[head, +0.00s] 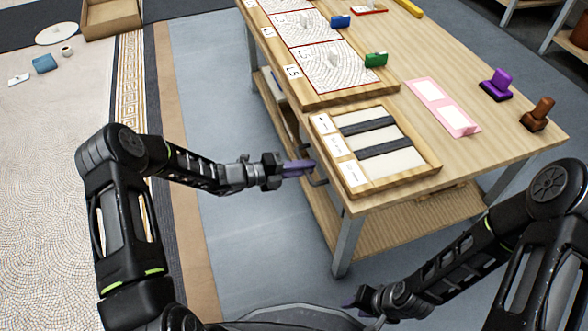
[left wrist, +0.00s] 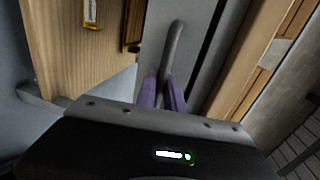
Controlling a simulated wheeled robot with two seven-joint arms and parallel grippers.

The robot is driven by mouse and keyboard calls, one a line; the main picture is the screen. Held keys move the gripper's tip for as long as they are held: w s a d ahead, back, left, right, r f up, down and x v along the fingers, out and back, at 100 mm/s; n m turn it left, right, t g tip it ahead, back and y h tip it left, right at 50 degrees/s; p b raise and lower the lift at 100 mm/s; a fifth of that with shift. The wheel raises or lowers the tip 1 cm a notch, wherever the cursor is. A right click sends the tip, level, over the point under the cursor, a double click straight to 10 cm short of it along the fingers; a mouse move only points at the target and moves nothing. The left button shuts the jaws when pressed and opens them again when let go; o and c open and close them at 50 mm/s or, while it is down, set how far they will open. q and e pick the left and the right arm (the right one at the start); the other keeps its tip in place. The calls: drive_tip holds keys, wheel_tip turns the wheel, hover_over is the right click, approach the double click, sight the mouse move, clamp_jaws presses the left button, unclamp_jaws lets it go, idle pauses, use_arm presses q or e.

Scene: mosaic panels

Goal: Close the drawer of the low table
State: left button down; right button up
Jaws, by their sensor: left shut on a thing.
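The low table (head: 435,60) has a light wooden top, grey legs and a lower shelf. A grey bar handle (head: 319,182) stands out from its left side, near the front corner. My left gripper (head: 300,168) is at this handle. In the left wrist view, its purple fingers (left wrist: 163,93) are closed around the lower part of the grey handle (left wrist: 174,48). The drawer itself is mostly hidden under the top, and I cannot tell how far it stands open. My right gripper (head: 358,302) is low at the front, away from the table; its finger opening is unclear.
A wooden tray with dark strips (head: 432,160) sits on the near corner of the table. Grey floor lies free left of the table.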

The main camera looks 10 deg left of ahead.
use_arm(q)
drive_tip(key=shift+w+d, duration=0.2)
drive_tip(key=shift+d, duration=0.1)
drive_tip(key=c, duration=1.5)
unclamp_jaws()
drive_tip(key=shift+d, duration=0.1)
drive_tip(key=shift+o, duration=0.2)
drive_tip(key=p+v, duration=0.2)
drive_tip(key=v, duration=0.5)
drive_tip(key=shift+s+a, duration=0.25)
drive_tip(key=shift+a, duration=0.1)
